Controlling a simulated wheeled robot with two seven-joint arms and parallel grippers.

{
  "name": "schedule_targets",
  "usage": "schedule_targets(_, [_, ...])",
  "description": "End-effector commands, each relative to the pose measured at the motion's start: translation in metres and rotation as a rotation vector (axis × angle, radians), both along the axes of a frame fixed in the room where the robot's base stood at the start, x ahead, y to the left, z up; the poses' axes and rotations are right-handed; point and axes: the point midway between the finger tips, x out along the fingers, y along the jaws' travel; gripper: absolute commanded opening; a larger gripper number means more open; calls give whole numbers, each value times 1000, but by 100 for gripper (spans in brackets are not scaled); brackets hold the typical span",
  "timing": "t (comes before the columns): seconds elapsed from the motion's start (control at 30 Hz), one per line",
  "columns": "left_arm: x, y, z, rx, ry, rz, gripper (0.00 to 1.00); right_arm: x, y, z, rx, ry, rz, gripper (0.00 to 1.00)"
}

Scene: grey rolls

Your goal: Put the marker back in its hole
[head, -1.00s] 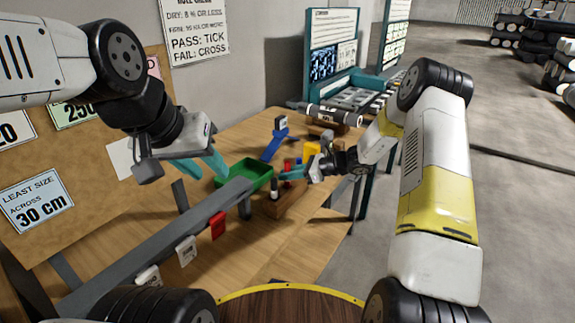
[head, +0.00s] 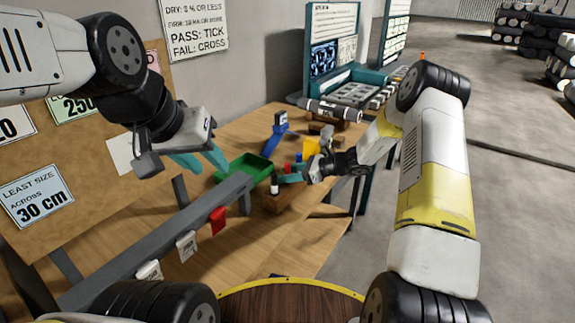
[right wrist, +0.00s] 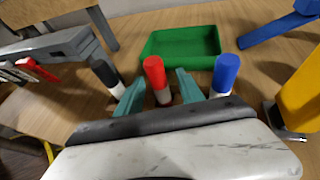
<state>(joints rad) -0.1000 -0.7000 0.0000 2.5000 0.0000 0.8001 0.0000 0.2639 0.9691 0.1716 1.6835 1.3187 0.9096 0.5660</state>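A marker with a red cap (right wrist: 154,72) and a white body stands upright in the right wrist view. A blue-capped marker (right wrist: 227,72) stands to its right. The markers stand at a wooden block (head: 284,199) on the table in the head view; their holes are hidden. Another marker with a white body (head: 274,189) stands at the block's front left. My right gripper (right wrist: 160,79) is open, with one teal finger on each side of the red marker; contact is not clear. My left gripper (head: 202,161) is open and empty above the table's left part.
A green tray (head: 244,170) lies behind the block. A grey rail (head: 160,240) with hanging tags runs along the table's front. A blue stand (head: 274,140) and a yellow object (head: 311,147) are close behind the markers.

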Motion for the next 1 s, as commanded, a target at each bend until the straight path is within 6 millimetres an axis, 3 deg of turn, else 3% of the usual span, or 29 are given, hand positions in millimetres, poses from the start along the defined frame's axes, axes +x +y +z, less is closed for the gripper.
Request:
schedule_targets(0.27, [0,0,0,0,0,0,36,0,-2,1,0,0,-1,44])
schedule_targets(0.7, [0,0,0,0,0,0,36,-16,-59,26,1,-1,-3,44])
schedule_targets(1.0, [0,0,0,0,0,0,36,-20,-70,30,0,0,0,44])
